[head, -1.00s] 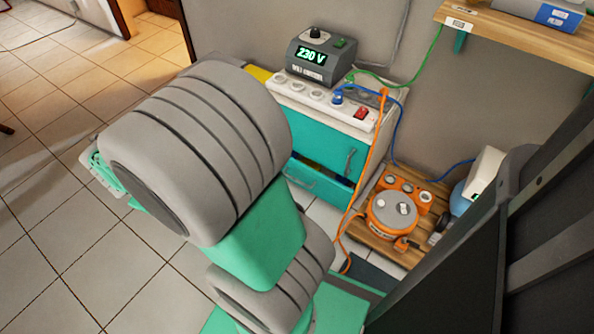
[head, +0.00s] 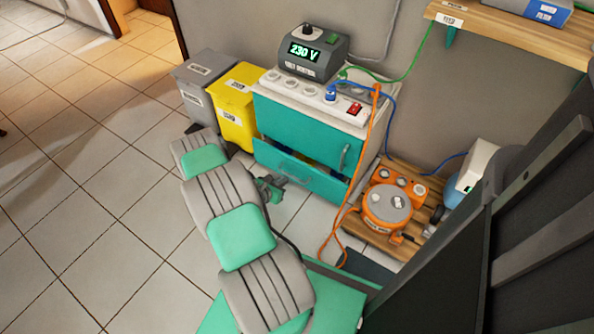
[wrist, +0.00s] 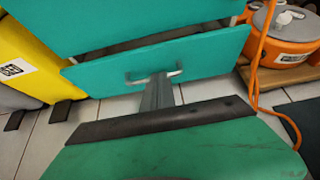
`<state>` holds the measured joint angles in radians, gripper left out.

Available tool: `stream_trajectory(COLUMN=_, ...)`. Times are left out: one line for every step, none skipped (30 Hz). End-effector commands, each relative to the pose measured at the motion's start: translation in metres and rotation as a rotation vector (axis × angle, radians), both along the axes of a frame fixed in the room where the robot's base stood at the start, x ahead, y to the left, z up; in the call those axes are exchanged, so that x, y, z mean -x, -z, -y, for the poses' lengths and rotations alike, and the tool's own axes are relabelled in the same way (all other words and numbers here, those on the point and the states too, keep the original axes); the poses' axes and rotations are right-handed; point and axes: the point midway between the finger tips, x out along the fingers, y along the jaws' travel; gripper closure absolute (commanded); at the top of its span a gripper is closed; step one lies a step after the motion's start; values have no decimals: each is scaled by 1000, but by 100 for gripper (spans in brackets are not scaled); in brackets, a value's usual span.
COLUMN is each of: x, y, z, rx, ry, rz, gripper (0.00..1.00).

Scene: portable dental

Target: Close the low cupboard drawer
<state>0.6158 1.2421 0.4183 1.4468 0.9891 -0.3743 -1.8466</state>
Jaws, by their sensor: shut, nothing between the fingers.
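The teal lower drawer (head: 325,190) of the low cupboard (head: 300,122) stands pulled out, with a dark gap above its front in the head view. Its front (wrist: 205,60) and pale handle (wrist: 150,77) fill the upper middle of the wrist view. My gripper (head: 278,183) is shut and empty, just in front of the drawer front. In the wrist view its grey fingers (wrist: 160,82) reach up to the handle, with the tips at or just below it. I cannot tell whether they touch it.
Yellow (head: 236,102) and grey (head: 205,85) bins stand left of the cupboard. An orange compressor (head: 388,207) sits on a wooden board to the right, with an orange cable (head: 350,212) hanging near the drawer's right edge. Tiled floor lies free at left.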

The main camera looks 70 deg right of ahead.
Motion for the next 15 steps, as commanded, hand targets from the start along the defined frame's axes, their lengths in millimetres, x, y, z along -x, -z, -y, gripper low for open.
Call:
stream_trajectory(x=3, y=11, z=10, rx=0, ry=5, rz=3, gripper=100)
stream_trajectory(x=4, y=14, z=16, rx=1, ry=6, rz=4, gripper=100)
stream_trajectory(x=5, y=18, z=24, rx=2, ry=6, rz=4, gripper=100)
stream_trajectory(x=6, y=22, z=29, rx=1, ry=6, rz=4, gripper=100)
stream_trajectory(x=7, y=26, z=35, rx=1, ry=6, rz=5, gripper=100)
stream_trajectory(x=7, y=30, z=43, rx=1, ry=5, rz=5, gripper=100)
stream_trajectory(x=9, y=33, z=48, rx=1, ry=6, rz=5, gripper=100)
stream_trajectory(x=9, y=37, z=53, rx=0, ry=6, rz=5, gripper=100)
stream_trajectory(x=11, y=40, z=61, rx=1, ry=6, rz=5, gripper=100)
stream_trajectory(x=11, y=38, z=67, rx=3, ry=6, rz=6, gripper=100)
stream_trajectory(x=12, y=37, z=73, rx=2, ry=5, rz=6, gripper=100)
stream_trajectory(x=12, y=36, z=79, rx=2, ry=3, rz=6, gripper=100)
stream_trajectory(x=13, y=36, z=83, rx=2, ry=4, rz=5, gripper=100)
stream_trajectory(x=14, y=36, z=86, rx=1, ry=4, rz=5, gripper=100)
stream_trajectory(x=14, y=36, z=90, rx=0, ry=3, rz=5, gripper=100)
